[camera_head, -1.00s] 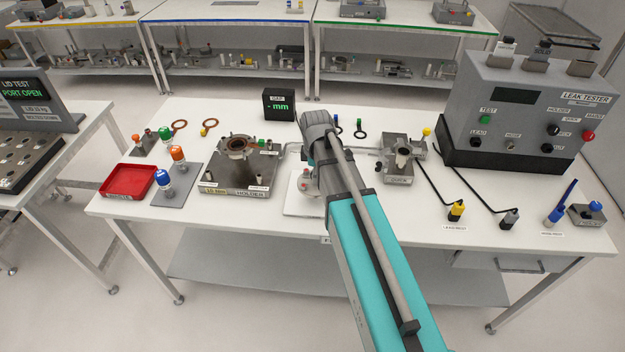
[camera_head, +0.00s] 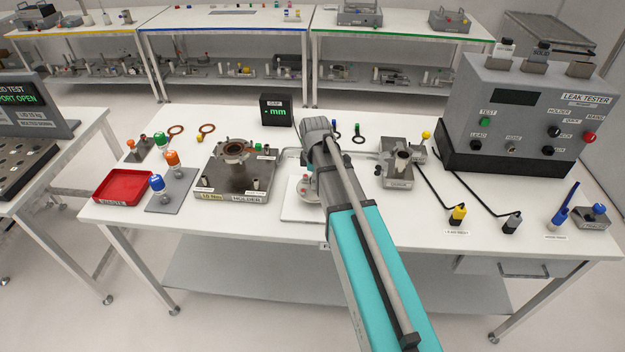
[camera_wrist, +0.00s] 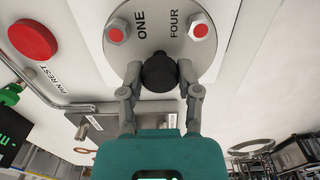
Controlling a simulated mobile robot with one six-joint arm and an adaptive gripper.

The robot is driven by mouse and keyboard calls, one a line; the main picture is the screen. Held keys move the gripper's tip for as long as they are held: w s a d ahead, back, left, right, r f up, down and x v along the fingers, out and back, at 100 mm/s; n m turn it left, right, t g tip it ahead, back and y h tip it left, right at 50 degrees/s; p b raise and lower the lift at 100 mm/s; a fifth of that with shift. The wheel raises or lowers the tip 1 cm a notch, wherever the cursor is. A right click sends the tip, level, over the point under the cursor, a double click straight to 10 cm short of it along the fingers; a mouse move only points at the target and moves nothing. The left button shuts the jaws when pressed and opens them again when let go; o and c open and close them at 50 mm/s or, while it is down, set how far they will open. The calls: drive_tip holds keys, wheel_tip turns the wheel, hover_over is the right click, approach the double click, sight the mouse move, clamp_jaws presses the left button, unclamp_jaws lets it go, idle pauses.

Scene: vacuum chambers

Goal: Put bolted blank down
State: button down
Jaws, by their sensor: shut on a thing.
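The bolted blank (camera_wrist: 125,45) is a round grey plate marked ONE and FOUR, with red-tipped bolts, in the wrist view. My gripper (camera_wrist: 160,76) is shut on its black knob (camera_wrist: 159,72), one finger on each side. In the head view the blank (camera_head: 306,190) shows only in part beside my wrist, at the white pad (camera_head: 297,213) on the table. My arm hides most of it and the gripper. I cannot tell whether the blank touches the pad.
The holder (camera_head: 222,187) stands left of the pad, with a red tray (camera_head: 124,188) farther left. A gauge block (camera_head: 396,172) and the leak tester (camera_head: 530,110) stand to the right. A gap display (camera_head: 277,110) is behind. The table's front edge is close.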

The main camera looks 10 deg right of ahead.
drive_tip(key=shift+w+d+f+b, duration=0.15)
drive_tip(key=shift+w+f+b, duration=0.3)
drive_tip(key=shift+f, duration=0.1)
drive_tip(key=shift+s+f+b, duration=0.1)
drive_tip(key=shift+f+b, duration=1.3)
drive_tip(key=shift+f, duration=0.1)
drive_tip(key=shift+c, duration=1.5)
unclamp_jaws()
drive_tip(key=shift+r, duration=0.2)
wheel_tip(320, 180, up, 12)
drive_tip(key=p, duration=1.2)
drive_tip(key=shift+s, duration=0.1)
